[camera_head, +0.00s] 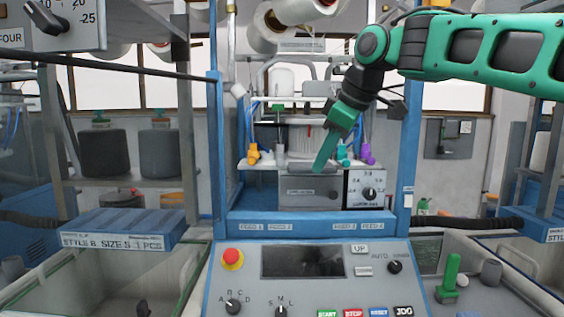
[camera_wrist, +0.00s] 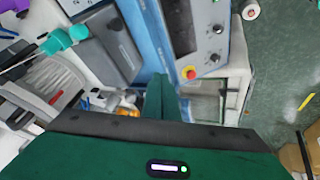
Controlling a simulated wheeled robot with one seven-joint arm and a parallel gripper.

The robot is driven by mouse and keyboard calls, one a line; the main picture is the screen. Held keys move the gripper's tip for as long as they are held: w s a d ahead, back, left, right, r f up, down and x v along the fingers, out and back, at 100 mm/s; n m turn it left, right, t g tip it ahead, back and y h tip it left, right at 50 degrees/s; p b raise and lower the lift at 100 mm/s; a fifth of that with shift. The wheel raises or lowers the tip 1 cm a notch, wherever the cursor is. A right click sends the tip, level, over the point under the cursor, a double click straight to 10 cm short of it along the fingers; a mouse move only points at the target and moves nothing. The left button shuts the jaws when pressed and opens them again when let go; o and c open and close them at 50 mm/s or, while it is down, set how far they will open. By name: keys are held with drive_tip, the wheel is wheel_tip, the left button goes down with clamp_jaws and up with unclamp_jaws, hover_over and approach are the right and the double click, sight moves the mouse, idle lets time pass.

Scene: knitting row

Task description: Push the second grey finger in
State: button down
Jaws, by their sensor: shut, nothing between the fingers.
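A grey finger (camera_head: 279,152) stands on the white shelf of the blue-framed machine, just right of an orange finger (camera_head: 253,155). A teal finger (camera_head: 342,154) and a purple finger (camera_head: 367,154) stand further right. I see only one clearly grey finger in this row. My gripper (camera_head: 321,165) is shut and empty, pointing down in front of the shelf between the grey and teal fingers, and appears apart from both. In the wrist view its green fingertips (camera_wrist: 160,96) are together. The teal finger shows there (camera_wrist: 66,38); the grey one I cannot make out clearly.
Below the shelf are a grey box (camera_head: 308,192) and a dial panel (camera_head: 366,189). The blue frame posts (camera_head: 215,150) bound the opening on both sides. A control panel (camera_head: 310,280) with a red button (camera_head: 232,258) lies in front.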

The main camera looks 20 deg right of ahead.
sight(280, 158)
drive_tip(key=w+a+r+n+t, duration=0.1)
drive_tip(key=w+a+r+n, duration=0.1)
drive_tip(key=a+r+n, duration=0.3)
drive_tip(key=w+f+m, duration=0.1)
drive_tip(key=w+f, duration=0.5)
drive_tip(key=w, duration=0.3)
drive_tip(key=shift+w+f+m+y, duration=0.25)
drive_tip(key=shift+m+y, duration=0.05)
drive_tip(key=shift+a, duration=0.1)
